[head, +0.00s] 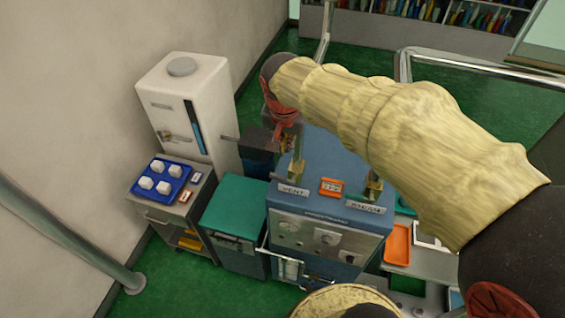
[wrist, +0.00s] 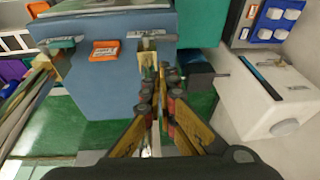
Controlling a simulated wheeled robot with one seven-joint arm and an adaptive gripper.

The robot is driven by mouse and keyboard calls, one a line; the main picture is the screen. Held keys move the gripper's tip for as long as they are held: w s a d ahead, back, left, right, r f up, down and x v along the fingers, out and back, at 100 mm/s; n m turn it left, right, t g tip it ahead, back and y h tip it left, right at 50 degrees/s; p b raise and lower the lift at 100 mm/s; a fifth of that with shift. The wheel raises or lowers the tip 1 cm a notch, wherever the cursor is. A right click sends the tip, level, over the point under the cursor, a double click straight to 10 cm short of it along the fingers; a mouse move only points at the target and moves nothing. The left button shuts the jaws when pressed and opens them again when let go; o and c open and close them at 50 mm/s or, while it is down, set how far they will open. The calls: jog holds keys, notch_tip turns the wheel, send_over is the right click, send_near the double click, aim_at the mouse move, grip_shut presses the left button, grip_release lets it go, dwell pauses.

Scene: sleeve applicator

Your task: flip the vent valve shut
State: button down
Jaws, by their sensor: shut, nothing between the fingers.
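The vent valve (head: 298,171) is a small brass-coloured fitting on top of the blue machine (head: 330,155), behind a plate marked VENT (head: 293,190). In the wrist view the valve (wrist: 148,62) is just beyond my fingertips, with its plate (wrist: 151,40) behind it. My gripper (head: 287,143) is shut and empty, pointing down at the machine's back left corner. In the wrist view its fingertips (wrist: 161,78) are close together beside the valve. I cannot tell whether they touch it. The valve's handle is partly hidden by the fingers, so its position is unclear.
A second valve (head: 374,186) with its own plate stands at the machine's right, and an orange label (head: 331,187) lies between. A teal-topped cabinet (head: 235,210), a white cabinet (head: 185,100) and a blue tray (head: 161,180) are to the left. An orange tray (head: 397,244) is to the right.

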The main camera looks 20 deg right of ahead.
jog(key=p, duration=0.2)
send_over(283, 178)
jog(key=s+x, duration=0.1)
jog(key=x, duration=0.7)
jog(key=s+a+f+x, duration=0.1)
jog(key=x, duration=0.3)
jog(key=shift+s+f, duration=0.1)
jog(key=shift+s, duration=0.15)
jog(key=shift+w+f, duration=0.1)
jog(key=shift+f, duration=0.45)
jog(key=shift+a+f, duration=0.1)
jog(key=shift+w+a+f+g+h+b, duration=0.1)
jog(key=shift+a+f+g+h+b, duration=0.2)
jog(key=shift+f+b, duration=0.45)
jog(key=shift+w+a+f+b, duration=0.1)
jog(key=shift+w+b, duration=0.1)
jog(key=shift+b, duration=0.65)
jog(key=shift+s, duration=0.15)
